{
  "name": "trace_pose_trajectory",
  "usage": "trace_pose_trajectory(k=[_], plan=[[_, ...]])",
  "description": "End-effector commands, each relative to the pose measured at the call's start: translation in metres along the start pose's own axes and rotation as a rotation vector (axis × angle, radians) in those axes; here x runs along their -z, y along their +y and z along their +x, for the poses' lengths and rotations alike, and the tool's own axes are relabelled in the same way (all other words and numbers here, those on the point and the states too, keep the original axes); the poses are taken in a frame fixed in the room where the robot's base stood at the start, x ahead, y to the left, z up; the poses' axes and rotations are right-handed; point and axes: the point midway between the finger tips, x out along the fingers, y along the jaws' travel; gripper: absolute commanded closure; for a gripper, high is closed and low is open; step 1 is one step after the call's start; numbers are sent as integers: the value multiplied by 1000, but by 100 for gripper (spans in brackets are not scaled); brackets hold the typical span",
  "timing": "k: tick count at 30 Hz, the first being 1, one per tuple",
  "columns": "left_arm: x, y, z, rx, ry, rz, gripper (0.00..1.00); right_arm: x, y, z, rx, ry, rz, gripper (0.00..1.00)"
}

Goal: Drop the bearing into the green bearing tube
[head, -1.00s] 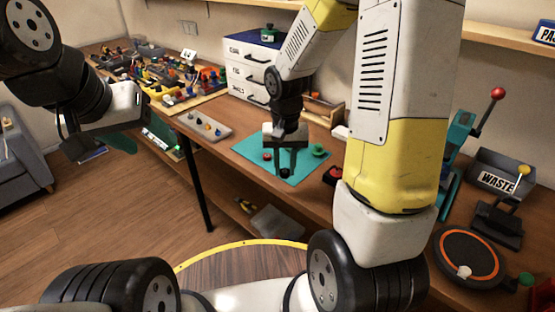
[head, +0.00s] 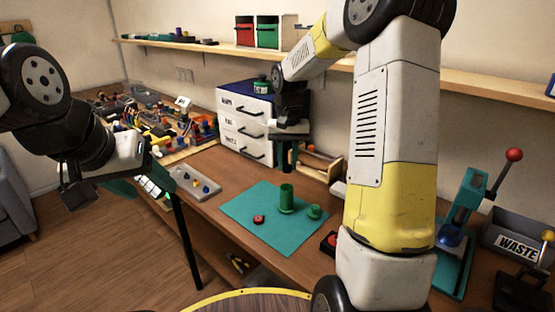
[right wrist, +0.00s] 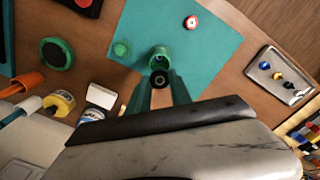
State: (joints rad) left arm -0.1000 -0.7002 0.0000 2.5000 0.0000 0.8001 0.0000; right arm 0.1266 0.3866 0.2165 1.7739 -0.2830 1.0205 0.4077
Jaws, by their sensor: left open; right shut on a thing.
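The green bearing tube (head: 286,200) stands upright on the teal mat (head: 245,207). It also shows in the right wrist view (right wrist: 160,54), beyond my fingertips. My right gripper (head: 291,160) is raised above and behind the tube in the head view. In the right wrist view its fingers (right wrist: 160,82) are shut on the bearing (right wrist: 159,79), a small dark ring. The bearing overlaps the tube's near edge in that view and appears apart from it; the exact gap cannot be told. My left gripper (head: 78,190) is open and empty at the far left, away from the mat.
A green cap (head: 314,211) lies right of the tube, and a small red round part (head: 258,219) lies left of it. A grey tray (head: 195,183) with small parts is further left. White drawers (head: 245,130) stand behind. Bare mat surrounds the tube.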

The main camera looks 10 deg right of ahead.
Motion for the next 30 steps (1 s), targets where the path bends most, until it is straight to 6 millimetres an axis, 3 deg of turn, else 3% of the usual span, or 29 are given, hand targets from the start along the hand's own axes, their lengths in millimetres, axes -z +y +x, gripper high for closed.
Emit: trace_pose_trajectory(k=[7,21,30], plan=[[0,0,0,0,0,0,40,0,0,7,0,-1,0,100],[0,0,0,0,0,0,40,0,0,47,0,-1,0,100],[0,0,0,0,0,0,40,0,0,54,0,1,0,100]])
